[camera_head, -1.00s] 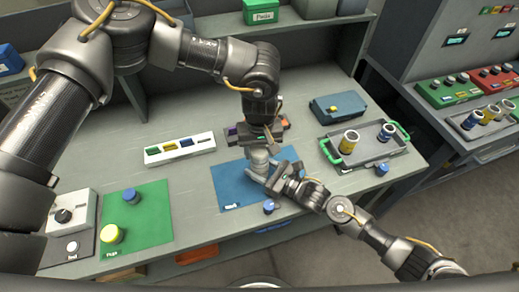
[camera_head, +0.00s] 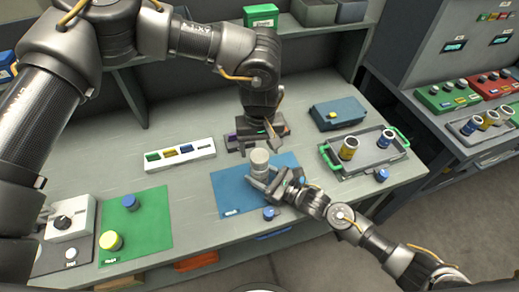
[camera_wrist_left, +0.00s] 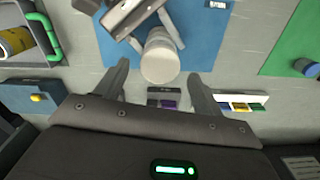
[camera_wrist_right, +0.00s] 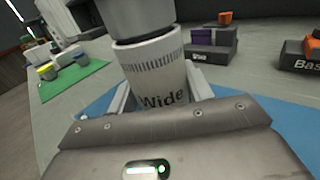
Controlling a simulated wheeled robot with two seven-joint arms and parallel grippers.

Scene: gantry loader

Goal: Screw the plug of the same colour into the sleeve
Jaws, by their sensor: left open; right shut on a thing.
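A pale grey-white cylinder (camera_head: 259,168) stands upright over the blue mat, in my right gripper (camera_head: 270,180). In the right wrist view its lower body (camera_wrist_right: 158,78) reads "Wide"; above a dark ring is a wider grey part (camera_wrist_right: 138,14). I cannot tell whether that part is a separate plug. My left gripper (camera_head: 260,147) is open just above and behind the cylinder; in the left wrist view the round top (camera_wrist_left: 160,62) lies beyond its fingertips. On the green "Plugs" mat (camera_head: 155,225) stand a blue plug (camera_head: 131,202) and a yellow plug (camera_head: 111,240).
A tray (camera_head: 365,157) with green handles holds a yellow (camera_head: 349,147) and a blue (camera_head: 384,139) cylinder. Small blue pieces lie by the blue mat (camera_head: 269,213) and the tray (camera_head: 382,175). A strip with coloured slots (camera_head: 180,153) and a blue case (camera_head: 338,113) stand behind.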

